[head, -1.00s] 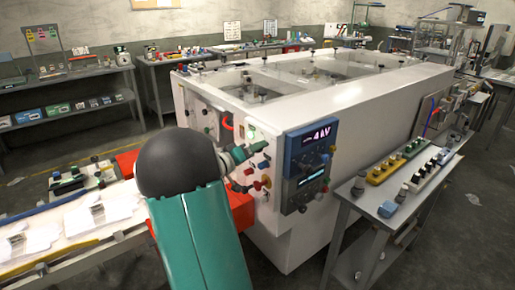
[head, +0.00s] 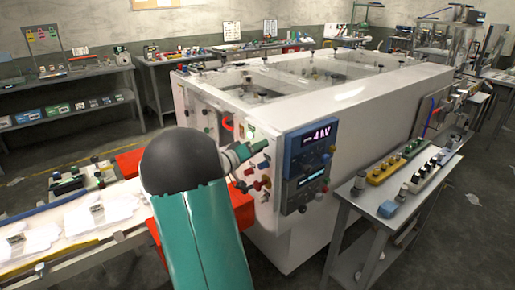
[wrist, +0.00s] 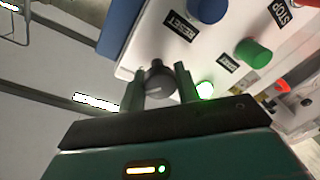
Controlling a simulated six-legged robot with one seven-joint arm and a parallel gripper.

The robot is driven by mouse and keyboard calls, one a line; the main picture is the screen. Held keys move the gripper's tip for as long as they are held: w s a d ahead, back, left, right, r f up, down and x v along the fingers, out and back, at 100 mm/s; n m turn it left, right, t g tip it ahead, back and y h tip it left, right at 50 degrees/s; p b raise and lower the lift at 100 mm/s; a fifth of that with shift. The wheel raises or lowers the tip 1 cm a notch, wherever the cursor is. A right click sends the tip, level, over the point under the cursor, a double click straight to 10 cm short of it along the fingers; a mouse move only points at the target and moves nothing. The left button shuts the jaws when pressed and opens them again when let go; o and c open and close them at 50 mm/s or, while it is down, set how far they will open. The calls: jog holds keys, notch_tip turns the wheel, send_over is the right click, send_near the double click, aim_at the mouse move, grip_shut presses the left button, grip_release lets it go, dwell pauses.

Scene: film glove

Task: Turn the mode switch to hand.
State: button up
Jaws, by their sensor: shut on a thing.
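My gripper (wrist: 159,76) is shut on a dark round knob (wrist: 157,87), with one finger on each side of it. This knob is on the white control panel (wrist: 152,45) and may be the mode switch, but I see no mode or hand marking by it, and its setting cannot be read. In the head view my gripper (head: 259,147) is at the end face of the white machine (head: 385,110), left of the blue display unit (head: 303,140). My own arm hides part of the panel there.
In the wrist view a blue button (wrist: 208,9) by a RESET label, a green button (wrist: 253,53) and a lit green lamp (wrist: 205,89) are close by. A side table (head: 345,190) stands right.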

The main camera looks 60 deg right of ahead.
jog(key=n, duration=0.4)
jog(key=shift+w+y, duration=0.1)
jog(key=shift+y, duration=0.3)
jog(key=n, duration=0.4)
jog(key=shift+n, duration=0.3)
jog(key=n+y, duration=0.1)
jog(key=n, duration=0.3)
jog(key=shift+f+g, duration=0.15)
jog(key=shift+g, duration=0.25)
jog(key=n, duration=0.3)
jog(key=shift+n+g, duration=0.3)
jog(key=o, duration=1)
jog(key=shift+c, duration=0.2)
jog(key=v, duration=1.3)
jog(key=shift+w+a+r, duration=0.15)
jog(key=shift+a+r, duration=0.15)
